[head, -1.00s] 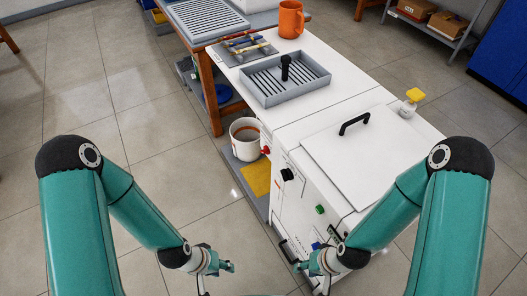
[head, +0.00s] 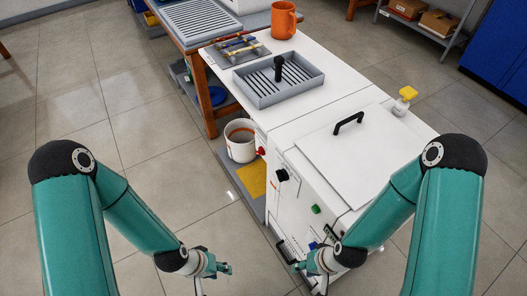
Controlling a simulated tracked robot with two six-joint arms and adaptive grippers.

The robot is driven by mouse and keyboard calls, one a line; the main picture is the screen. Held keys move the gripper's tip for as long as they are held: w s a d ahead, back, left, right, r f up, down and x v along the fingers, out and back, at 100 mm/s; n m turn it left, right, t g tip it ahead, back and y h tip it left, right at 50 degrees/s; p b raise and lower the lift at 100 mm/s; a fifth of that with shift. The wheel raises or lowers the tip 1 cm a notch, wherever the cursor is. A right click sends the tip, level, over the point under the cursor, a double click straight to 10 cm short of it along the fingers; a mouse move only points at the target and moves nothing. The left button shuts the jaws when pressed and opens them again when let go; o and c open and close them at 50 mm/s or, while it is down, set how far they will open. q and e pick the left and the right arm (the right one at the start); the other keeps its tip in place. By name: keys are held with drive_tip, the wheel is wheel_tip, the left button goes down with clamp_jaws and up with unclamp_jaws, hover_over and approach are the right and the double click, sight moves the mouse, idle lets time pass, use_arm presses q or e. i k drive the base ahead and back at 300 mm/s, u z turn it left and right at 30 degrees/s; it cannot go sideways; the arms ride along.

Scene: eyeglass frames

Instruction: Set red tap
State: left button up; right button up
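The red tap (head: 261,151) is a small red knob on the left side of the white cabinet (head: 300,195), near its upper edge and just right of a white bucket. My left gripper (head: 224,268) is low in the head view, over the floor, left of the cabinet and well apart from the tap. My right gripper (head: 298,267) is low beside the cabinet's front panel, also apart from the tap. Both grippers are small in the view, so their finger openings cannot be made out. I see nothing clearly held.
A white bucket (head: 241,140) and a yellow cloth (head: 252,179) sit on the low grey shelf beside the cabinet. A black knob (head: 282,175) and a green button (head: 316,209) are on the panel. A grey sink tray (head: 259,96) is on top. Floor at left is clear.

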sight(261, 152)
drive_tip(key=u, duration=0.85)
drive_tip(key=i, duration=0.15)
drive_tip(key=z, duration=2.6)
drive_tip(key=k, duration=1)
drive_tip(key=u, duration=0.6)
drive_tip(key=i, duration=0.95)
drive_tip(key=z, duration=0.1)
